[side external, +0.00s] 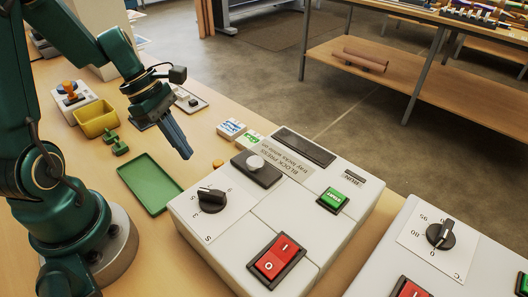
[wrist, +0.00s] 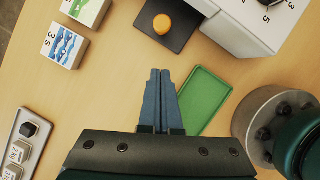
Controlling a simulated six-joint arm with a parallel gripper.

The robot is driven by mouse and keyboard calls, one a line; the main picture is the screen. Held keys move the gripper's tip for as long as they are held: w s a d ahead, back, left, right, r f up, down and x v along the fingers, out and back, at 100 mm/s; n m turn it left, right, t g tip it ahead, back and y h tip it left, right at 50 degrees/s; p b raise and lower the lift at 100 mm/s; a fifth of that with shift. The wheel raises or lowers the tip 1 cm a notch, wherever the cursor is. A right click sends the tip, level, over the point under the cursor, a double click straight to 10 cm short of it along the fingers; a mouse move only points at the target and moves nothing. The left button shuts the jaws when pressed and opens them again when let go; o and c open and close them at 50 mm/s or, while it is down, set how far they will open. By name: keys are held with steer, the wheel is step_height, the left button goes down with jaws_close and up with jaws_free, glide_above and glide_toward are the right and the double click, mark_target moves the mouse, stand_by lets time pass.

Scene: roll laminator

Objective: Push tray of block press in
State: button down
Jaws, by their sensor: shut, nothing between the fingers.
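The block press (side external: 300,180) is a white box with a dial, a green start button and a red rocker switch. Its white body also shows at the top right of the wrist view (wrist: 240,22). Its black tray (wrist: 185,32) sticks out from the body there, with an orange disc (wrist: 162,23) on it. In the side view the press hides most or all of the tray, and the orange disc (side external: 218,163) peeks past its edge. My gripper (side external: 187,156) is shut and empty, above the table and apart from the tray. Its fingertips (wrist: 160,71) point toward the tray side.
A shallow green tray (side external: 150,185) lies on the table beside the press. Two stamp-like blocks (side external: 231,129) stand behind the press. A yellow bin (side external: 97,118) and green pieces (side external: 117,145) are at left. Another white machine (side external: 450,250) is at right. Bare table surrounds the black tray's outer end.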

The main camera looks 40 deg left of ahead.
steer(key=v, duration=0.9)
steer(key=s+d+r+m+t+y, duration=0.1)
steer(key=d+m, duration=0.4)
steer(key=m, duration=0.6)
steer(key=s+d+r+m+t+y, duration=0.2)
steer(key=s+d+m, duration=0.2)
steer(key=m, duration=0.8)
steer(key=shift+d+t+y, duration=0.3)
steer(key=shift+d+y, duration=0.1)
steer(key=shift+d, duration=0.55)
